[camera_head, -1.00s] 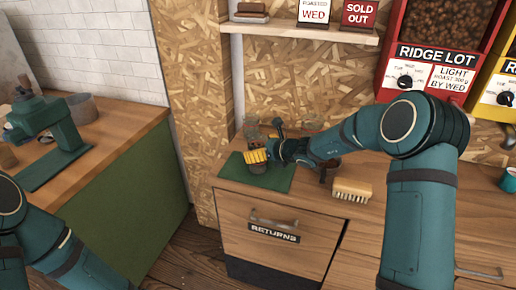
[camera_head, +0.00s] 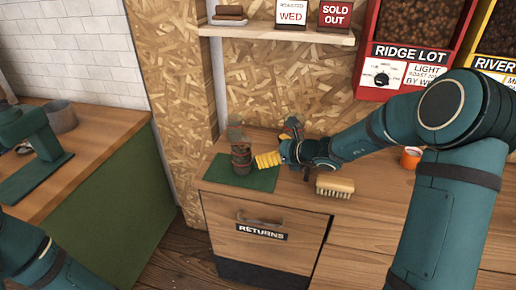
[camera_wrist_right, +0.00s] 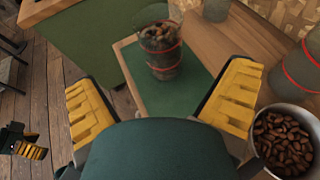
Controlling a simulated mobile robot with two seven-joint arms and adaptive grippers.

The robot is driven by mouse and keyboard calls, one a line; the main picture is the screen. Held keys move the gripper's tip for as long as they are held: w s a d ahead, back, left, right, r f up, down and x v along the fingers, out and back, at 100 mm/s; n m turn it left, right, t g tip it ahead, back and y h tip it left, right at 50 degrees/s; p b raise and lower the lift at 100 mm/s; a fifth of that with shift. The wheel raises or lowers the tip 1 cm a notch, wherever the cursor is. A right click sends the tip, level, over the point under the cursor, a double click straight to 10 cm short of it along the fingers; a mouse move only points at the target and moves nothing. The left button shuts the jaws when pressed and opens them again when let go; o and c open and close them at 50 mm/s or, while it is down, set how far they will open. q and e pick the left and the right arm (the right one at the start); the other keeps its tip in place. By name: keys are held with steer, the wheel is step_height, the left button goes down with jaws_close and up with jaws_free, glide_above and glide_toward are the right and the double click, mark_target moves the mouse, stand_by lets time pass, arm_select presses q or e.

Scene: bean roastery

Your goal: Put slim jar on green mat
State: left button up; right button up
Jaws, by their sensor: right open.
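The slim jar (camera_head: 241,160), a clear jar of dark brown beans with a red band, stands upright on the green mat (camera_head: 216,172). In the right wrist view the jar (camera_wrist_right: 160,55) is toward the far part of the mat (camera_wrist_right: 188,92). My right gripper (camera_head: 266,160) is just right of the jar in the head view. In the wrist view its yellow fingers (camera_wrist_right: 160,88) are spread wide and empty, with the jar ahead and apart from them. My left gripper (camera_wrist_right: 28,144) shows small at the lower left of the wrist view; its opening is unclear.
A wooden brush (camera_head: 335,185) lies right of the mat. An orange cup (camera_head: 411,157) stands farther right. A bean-filled metal cup (camera_wrist_right: 284,138) and a red-banded glass jar (camera_wrist_right: 300,68) are close right of my right gripper. A shelf (camera_head: 280,34) hangs above.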

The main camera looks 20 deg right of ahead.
steer(key=s+a+f+n+g+h, duration=0.1)
steer(key=s+a+f+n+g, duration=0.3)
steer(key=s+f+n, duration=0.9)
steer(key=s+a+f+n+g+h, duration=0.2)
steer(key=s+a+f+n+g, duration=0.3)
steer(key=s+a+f+n, duration=0.6)
step_height(320, 180, down, 3)
steer(key=s+n, duration=0.2)
steer(key=n, duration=0.1)
steer(key=shift+s+a+f+n+g+h, duration=0.2)
steer(key=shift+s+a+n+g+h, duration=0.1)
steer(key=shift+s, duration=0.1)
